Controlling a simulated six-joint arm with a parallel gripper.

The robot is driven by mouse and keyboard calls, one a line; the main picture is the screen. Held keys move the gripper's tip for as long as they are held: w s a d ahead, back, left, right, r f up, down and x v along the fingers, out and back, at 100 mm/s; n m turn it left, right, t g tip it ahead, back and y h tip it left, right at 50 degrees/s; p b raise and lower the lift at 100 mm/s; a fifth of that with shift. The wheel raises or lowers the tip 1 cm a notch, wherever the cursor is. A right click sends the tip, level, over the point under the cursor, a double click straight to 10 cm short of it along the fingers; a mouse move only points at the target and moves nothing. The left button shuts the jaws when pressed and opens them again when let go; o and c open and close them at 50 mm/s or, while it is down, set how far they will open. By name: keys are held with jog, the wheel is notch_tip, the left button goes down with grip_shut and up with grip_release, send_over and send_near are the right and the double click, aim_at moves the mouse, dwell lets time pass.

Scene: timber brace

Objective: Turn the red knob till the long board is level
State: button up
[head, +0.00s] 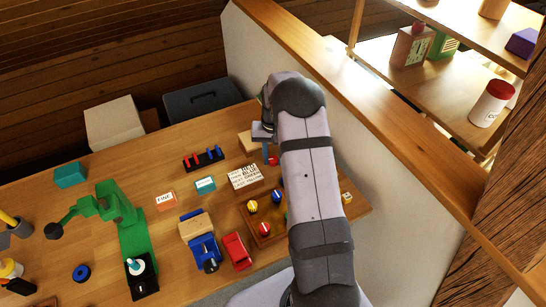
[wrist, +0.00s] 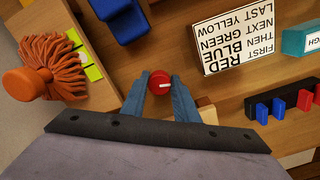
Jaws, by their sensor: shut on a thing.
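The red knob (wrist: 160,84) is round, with a white pointer line pointing to the right in the wrist view. My gripper (wrist: 160,78) is shut on it, one blue finger on each side. In the head view my gripper (head: 267,148) is at the back of the bench, with a bit of the red knob (head: 272,160) showing below it. My arm hides part of the bench.
A printed sign (wrist: 237,32), a peg rack (wrist: 283,103) and a wooden block (wrist: 206,112) stand near the knob. An orange mop-like thing (wrist: 45,68) lies left. A wooden tray (head: 268,238) holds several coloured knobs. A green clamp-like tool (head: 120,215) stands further left.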

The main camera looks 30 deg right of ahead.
aim_at(273, 160)
jog(key=shift+n, duration=1)
jog(key=o, duration=1.1)
jog(key=shift+c, duration=0.2)
jog(key=shift+r+b, duration=0.75)
jog(key=shift+r, duration=2.95)
